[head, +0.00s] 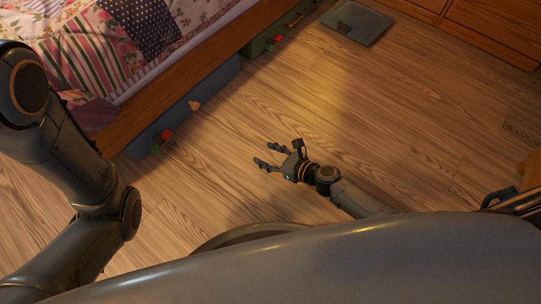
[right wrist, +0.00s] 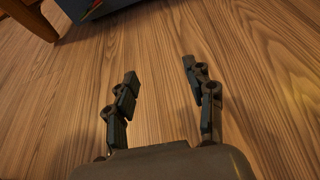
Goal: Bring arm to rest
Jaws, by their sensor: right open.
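My right gripper (head: 267,156) is open and empty above the wooden floor in the middle of the head view. Its fingers point left, toward the bed. In the right wrist view its two fingers (right wrist: 158,82) stand wide apart, with only bare floor between them. My left arm (head: 75,165) shows as bent links along the left side of the head view. My left gripper is out of view.
A bed (head: 150,108) with a patchwork cover stands at the upper left. Blue (head: 190,105) and green (head: 268,38) bins holding small toys sit under it. A flat grey scale-like panel (head: 357,22) lies near wooden drawers (head: 490,28). The floor (head: 400,130) between is clear.

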